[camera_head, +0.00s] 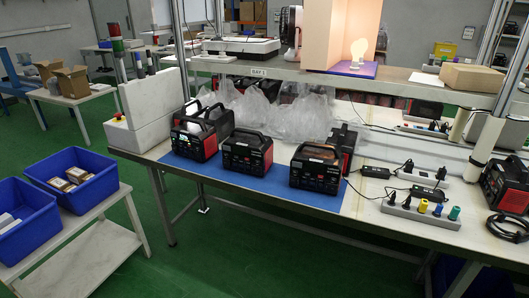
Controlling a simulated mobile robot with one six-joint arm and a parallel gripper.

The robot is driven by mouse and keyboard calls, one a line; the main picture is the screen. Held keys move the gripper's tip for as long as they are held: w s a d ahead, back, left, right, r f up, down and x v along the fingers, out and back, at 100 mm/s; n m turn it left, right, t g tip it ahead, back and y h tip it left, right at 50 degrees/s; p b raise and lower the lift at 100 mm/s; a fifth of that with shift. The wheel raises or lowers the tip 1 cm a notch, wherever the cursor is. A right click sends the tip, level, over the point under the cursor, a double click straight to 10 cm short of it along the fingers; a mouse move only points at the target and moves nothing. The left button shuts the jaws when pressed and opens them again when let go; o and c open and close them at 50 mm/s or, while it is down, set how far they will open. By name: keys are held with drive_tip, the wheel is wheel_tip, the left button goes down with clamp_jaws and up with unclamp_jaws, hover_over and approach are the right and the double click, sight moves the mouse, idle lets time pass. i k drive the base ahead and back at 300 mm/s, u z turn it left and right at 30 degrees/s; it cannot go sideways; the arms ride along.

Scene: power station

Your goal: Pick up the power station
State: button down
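Several black-and-red power stations with top handles stand on the workbench. One with a lit display (194,142) is at the left of the blue mat (270,184). A second power station (247,154) is in the middle of the mat, and a third (315,169) is at its right. Another (344,141) stands behind the third, partly hidden. One more (508,186) is at the far right, cut by the picture edge. All stand upright. My gripper is not in view, so its state and its distance from them do not show.
Clear plastic bags (300,118) lie behind the power stations under a shelf (390,76). A white block (146,108) stands at the bench's left end. Power strips (420,213) and cables lie at right. Blue bins (72,180) sit on a side table. Green floor (230,262) is open in front.

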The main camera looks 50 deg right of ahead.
sight(246, 147)
drive_tip(key=u, duration=1.1)
drive_tip(key=k, duration=0.1)
drive_tip(key=z, duration=2.5)
drive_tip(key=k, duration=0.9)
drive_tip(key=u, duration=0.2)
drive_tip(key=i, duration=0.8)
drive_tip(key=z, duration=0.1)
